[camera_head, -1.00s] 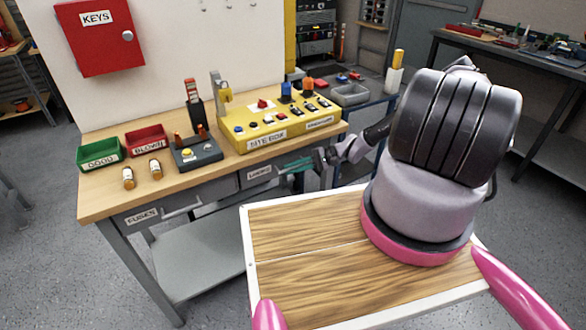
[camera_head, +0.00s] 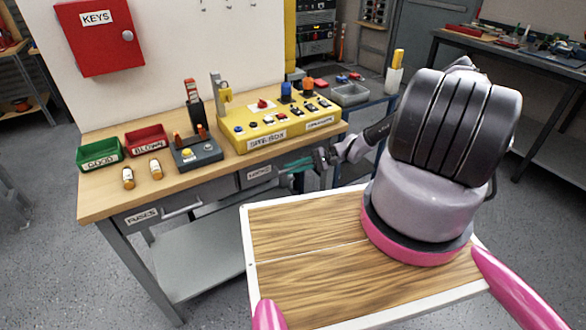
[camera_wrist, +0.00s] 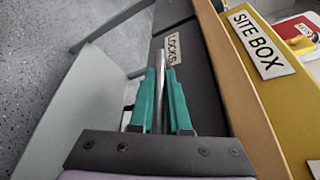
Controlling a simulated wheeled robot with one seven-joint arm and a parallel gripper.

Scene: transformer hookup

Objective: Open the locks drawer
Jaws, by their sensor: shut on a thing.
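The locks drawer (camera_head: 256,173) is a dark grey front with a white label, under the right part of the workbench top. In the wrist view its label reads LOCKS (camera_wrist: 172,49). My gripper (camera_head: 300,165) reaches the drawer front from the right. In the wrist view my gripper (camera_wrist: 163,85) has its two green fingers on either side of a metal bar handle (camera_wrist: 160,75), and they are shut on it. The drawer looks closed or nearly so; I cannot tell whether there is a small gap.
The fuses drawer (camera_head: 145,215) is at the left of the same bench. The yellow site box (camera_head: 265,140) stands on the top above the locks drawer. A lower shelf (camera_head: 205,255) lies under the bench. Open floor is in front.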

